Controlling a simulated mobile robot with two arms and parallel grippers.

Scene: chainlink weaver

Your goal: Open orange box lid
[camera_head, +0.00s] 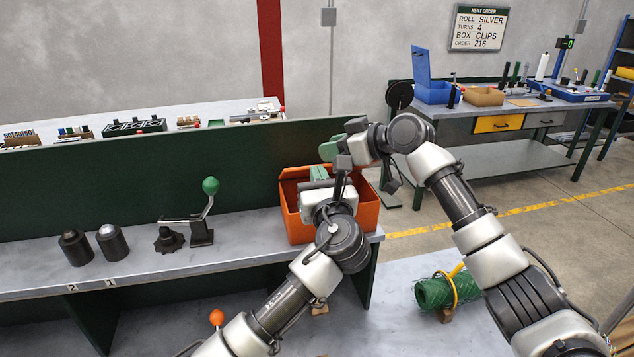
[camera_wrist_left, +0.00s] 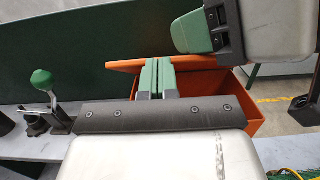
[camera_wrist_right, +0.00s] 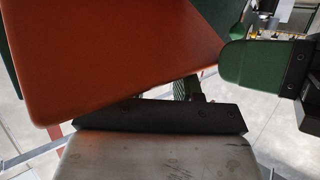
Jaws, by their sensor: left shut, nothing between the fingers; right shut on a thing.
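The orange box (camera_head: 366,216) stands at the right end of the grey bench; it also shows in the left wrist view (camera_wrist_left: 238,108). Part of its inside shows, dark orange. My left gripper (camera_head: 319,174) is shut and empty over the box; its green fingers (camera_wrist_left: 158,72) stand in front of an orange edge. My right gripper (camera_head: 330,149) is above the back of the box, shut on what looks like the lid. In the right wrist view the orange panel, apparently the lid (camera_wrist_right: 110,50), is very close and partly covers the fingers. My arms hide much of the box.
A green-knobbed lever (camera_head: 209,205) and two dark cylinders (camera_head: 112,242) stand on the bench left of the box. A green panel (camera_head: 120,185) rises behind. A green mesh roll (camera_head: 435,292) lies at lower right. A blue box (camera_head: 437,92) is on the far bench.

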